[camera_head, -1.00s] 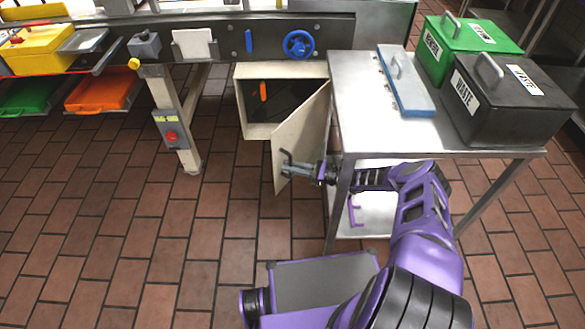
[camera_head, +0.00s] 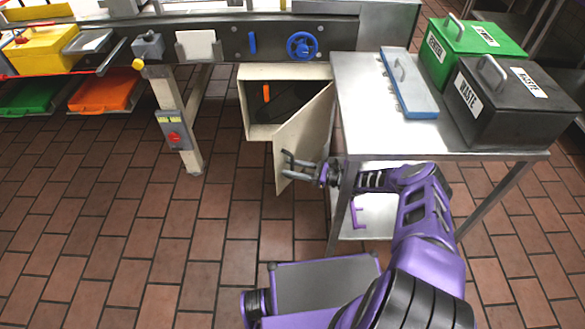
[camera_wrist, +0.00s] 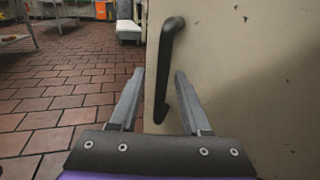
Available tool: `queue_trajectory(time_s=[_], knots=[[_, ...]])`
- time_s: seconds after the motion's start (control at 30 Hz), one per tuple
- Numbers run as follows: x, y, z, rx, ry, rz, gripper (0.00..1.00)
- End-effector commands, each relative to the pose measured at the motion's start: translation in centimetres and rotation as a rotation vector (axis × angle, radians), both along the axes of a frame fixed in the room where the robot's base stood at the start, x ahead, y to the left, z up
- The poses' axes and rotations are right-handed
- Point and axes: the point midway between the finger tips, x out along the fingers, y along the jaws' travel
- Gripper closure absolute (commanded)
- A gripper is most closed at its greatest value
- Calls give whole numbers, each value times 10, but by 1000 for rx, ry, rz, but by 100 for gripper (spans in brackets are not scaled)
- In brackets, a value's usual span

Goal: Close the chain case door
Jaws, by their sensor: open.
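The chain case (camera_head: 290,72) is a cream box under the machine's long dark beam. Its door (camera_head: 302,138) stands open, swung out toward me, and the dark inside shows with an orange part in it. In the wrist view the door (camera_wrist: 240,70) fills the right side, with a black bar handle (camera_wrist: 165,65) near its free edge. My gripper (camera_head: 285,168) is at the door's outer face, near its free edge. In the wrist view my gripper (camera_wrist: 153,85) is open, its fingers on either side of the handle's lower part. I cannot tell whether they touch it.
A metal table (camera_head: 365,135) stands close right of the door, with a blue-edged lid (camera_head: 405,90), a green bin (camera_head: 470,50) and a black bin (camera_head: 510,105) on it. A machine leg with a control box (camera_head: 173,130) stands to the left. The tiled floor between is clear.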

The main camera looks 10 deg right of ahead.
Motion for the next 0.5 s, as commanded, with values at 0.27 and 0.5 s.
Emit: queue_trajectory(time_s=[0.27,0.5], knots=[[-7,-20,0,-2,0,-4,53],[-29,-72,0,-2,0,-5,53]])
